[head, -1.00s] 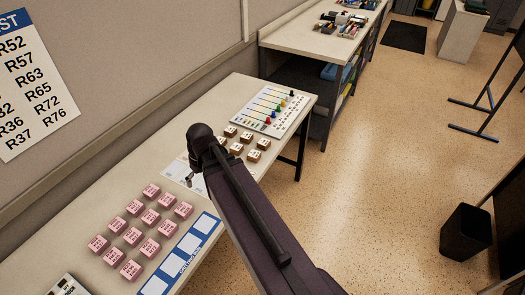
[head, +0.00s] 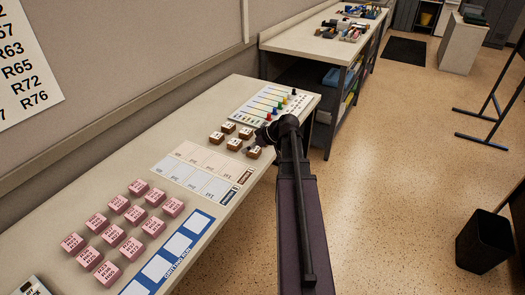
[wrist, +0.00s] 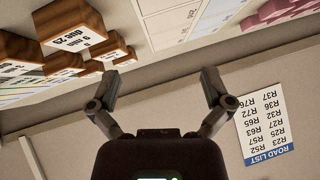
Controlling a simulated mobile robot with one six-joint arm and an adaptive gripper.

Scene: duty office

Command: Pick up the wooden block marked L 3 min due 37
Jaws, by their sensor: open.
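Several small brown wooden blocks with white labels stand in two rows on the long table, at the middle of the head view; one is the front-row middle block (head: 235,144). Their labels are too small to read there, so I cannot tell which is L 3 min due 37. My gripper (head: 266,137) is at the right end of these rows and hides part of them. In the wrist view my gripper (wrist: 159,80) is open with nothing between its fingers. Wooden blocks show at upper left there; the nearest block (wrist: 72,28) has an upside-down label ending in "due 29".
Pink blocks (head: 134,214) stand at the table's near end beside a blue-bordered strip (head: 190,232). Pale printed sheets (head: 205,165) lie between pink and wooden blocks. A board with coloured pegs (head: 280,105) lies beyond. A wall (head: 120,75) runs along the table's left.

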